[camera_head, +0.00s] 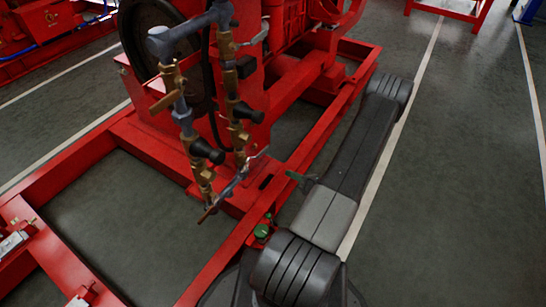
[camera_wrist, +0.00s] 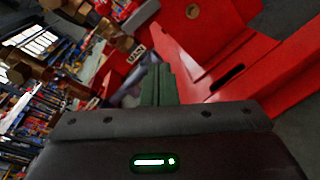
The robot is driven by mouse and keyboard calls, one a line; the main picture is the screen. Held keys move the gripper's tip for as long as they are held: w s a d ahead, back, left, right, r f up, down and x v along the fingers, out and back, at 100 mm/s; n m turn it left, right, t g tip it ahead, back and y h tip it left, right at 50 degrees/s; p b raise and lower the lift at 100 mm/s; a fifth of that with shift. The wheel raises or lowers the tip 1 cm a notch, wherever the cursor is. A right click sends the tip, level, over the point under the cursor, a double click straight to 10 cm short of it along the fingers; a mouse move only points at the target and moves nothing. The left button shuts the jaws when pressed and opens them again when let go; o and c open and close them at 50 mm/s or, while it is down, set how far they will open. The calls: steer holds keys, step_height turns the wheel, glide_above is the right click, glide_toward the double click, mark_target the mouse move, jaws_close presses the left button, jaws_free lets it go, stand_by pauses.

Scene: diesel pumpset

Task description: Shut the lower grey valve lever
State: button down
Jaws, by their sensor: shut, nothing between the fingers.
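The lower grey valve lever (camera_head: 260,153) is a small grey handle low on the right-hand brass pipe run in the head view. It sticks out to the right and slightly up from the pipe. My gripper (camera_head: 290,175) has green fingers, which show to the right of and a little below the lever, apart from it in the picture. In the wrist view the fingers of my gripper (camera_wrist: 157,78) are together with nothing between them. I cannot make out the lever clearly in the wrist view.
An upper grey lever (camera_head: 256,37) sits higher on the same pipework. Brass levers (camera_head: 165,101) and black-capped fittings (camera_head: 206,151) crowd the pipes. The red frame rail (camera_head: 325,133) runs beside my arm. Open grey floor (camera_head: 450,180) lies to the right.

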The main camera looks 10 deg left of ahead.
steer(key=w+a+f+n+g+h+b, duration=0.25)
steer(key=w+a+n, duration=0.25)
steer(key=a+n, duration=0.4)
steer(key=shift+m+y, duration=0.45)
steer(key=shift+m, duration=0.15)
steer(key=shift+w+a+r, duration=0.1)
steer(key=shift+w+r, duration=0.15)
steer(key=shift+r, duration=0.75)
steer(key=shift+w+a+r, duration=0.1)
steer(key=shift+w+r, duration=0.15)
steer(key=shift+r, duration=0.7)
steer(key=shift+w+r, duration=0.1)
steer(key=shift+r, duration=0.55)
steer(key=shift+d+p, duration=0.1)
steer(key=shift+p, duration=0.2)
steer(key=p+v, duration=0.3)
steer(key=v, duration=1)
steer(key=shift+s+d, duration=0.25)
steer(key=shift+d, duration=0.05)
